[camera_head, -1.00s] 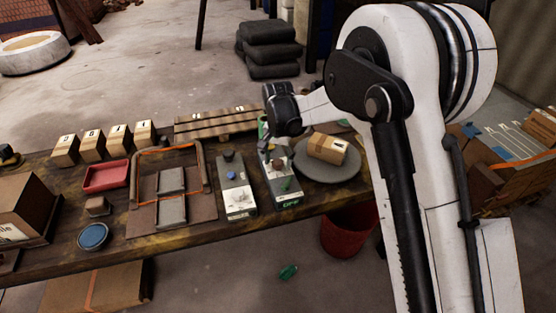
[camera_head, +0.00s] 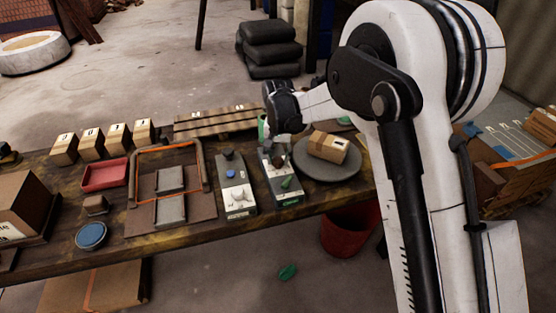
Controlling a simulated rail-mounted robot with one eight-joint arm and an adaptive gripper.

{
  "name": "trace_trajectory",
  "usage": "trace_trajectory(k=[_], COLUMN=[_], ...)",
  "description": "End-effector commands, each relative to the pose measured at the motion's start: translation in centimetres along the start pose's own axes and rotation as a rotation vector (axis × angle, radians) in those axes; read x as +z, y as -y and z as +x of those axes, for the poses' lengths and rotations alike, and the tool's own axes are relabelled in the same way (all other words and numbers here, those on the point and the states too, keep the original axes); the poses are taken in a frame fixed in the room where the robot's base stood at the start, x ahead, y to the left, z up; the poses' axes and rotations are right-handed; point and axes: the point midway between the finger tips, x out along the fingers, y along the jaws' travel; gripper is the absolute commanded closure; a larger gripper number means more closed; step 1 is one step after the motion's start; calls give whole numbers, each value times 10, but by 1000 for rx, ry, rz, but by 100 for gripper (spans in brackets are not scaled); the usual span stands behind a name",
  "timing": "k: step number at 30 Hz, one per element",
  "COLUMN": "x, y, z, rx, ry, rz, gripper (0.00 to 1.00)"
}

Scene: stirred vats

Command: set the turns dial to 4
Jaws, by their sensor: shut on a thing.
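Two slim control boxes stand side by side near the table's front edge. The left box (camera_head: 236,201) has a blue knob (camera_head: 231,174) and a white dial on top. The right box (camera_head: 291,197) has a dark brown knob (camera_head: 278,162) and a green lever (camera_head: 287,182). I cannot read which dial is marked turns, nor its setting.
A round grey turntable (camera_head: 343,172) carrying a brown carton (camera_head: 328,147) is close on the right. Left are a framed fixture with grey blocks (camera_head: 172,211), a red tray (camera_head: 105,176) and several numbered cartons. A red bucket (camera_head: 347,234) stands below the table edge.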

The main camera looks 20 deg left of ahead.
Motion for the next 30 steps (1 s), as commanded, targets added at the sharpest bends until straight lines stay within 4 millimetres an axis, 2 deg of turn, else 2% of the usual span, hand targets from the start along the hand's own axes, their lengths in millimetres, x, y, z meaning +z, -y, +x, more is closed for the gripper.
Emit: trace_trajectory(k=[15, 22, 30], x=[0, 0, 0], y=[1, 1, 1], z=[1, 0, 0], rx=[0, 0, 0], ry=[0, 0, 0], rz=[-415, -531, -587], gripper=[96, 96, 96])
